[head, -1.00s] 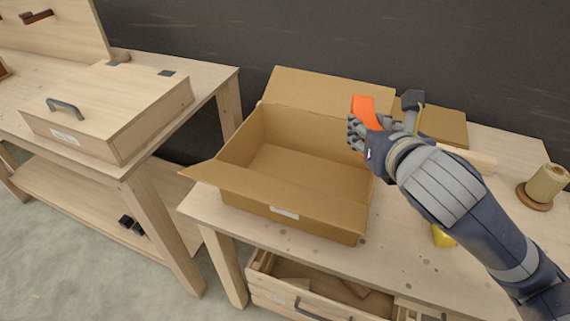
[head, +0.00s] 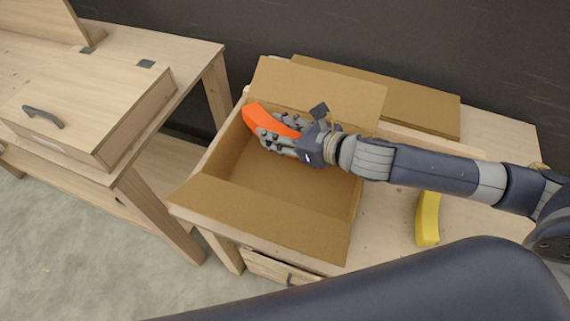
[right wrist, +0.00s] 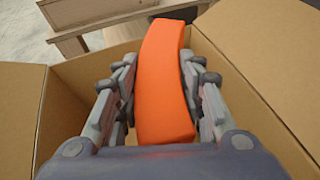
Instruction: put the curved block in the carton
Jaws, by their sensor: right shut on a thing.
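The orange curved block (head: 266,121) is held in my right gripper (head: 281,138), over the inside of the open carton (head: 265,219). In the right wrist view the curved block (right wrist: 163,85) sits between the two sets of fingers of the right gripper (right wrist: 163,100), which are shut on it. The carton walls (right wrist: 62,110) rise around the gripper there. The carton floor below looks empty where it shows. A yellow curved block (head: 428,218) lies on the table to the right of the carton. My left gripper is not in view.
The carton's flaps stand open at the back and front. A flat piece of cardboard (head: 430,108) lies behind the carton. A wooden case (head: 85,110) sits on the left table (head: 190,57). A drawer (head: 275,268) is under the carton's table.

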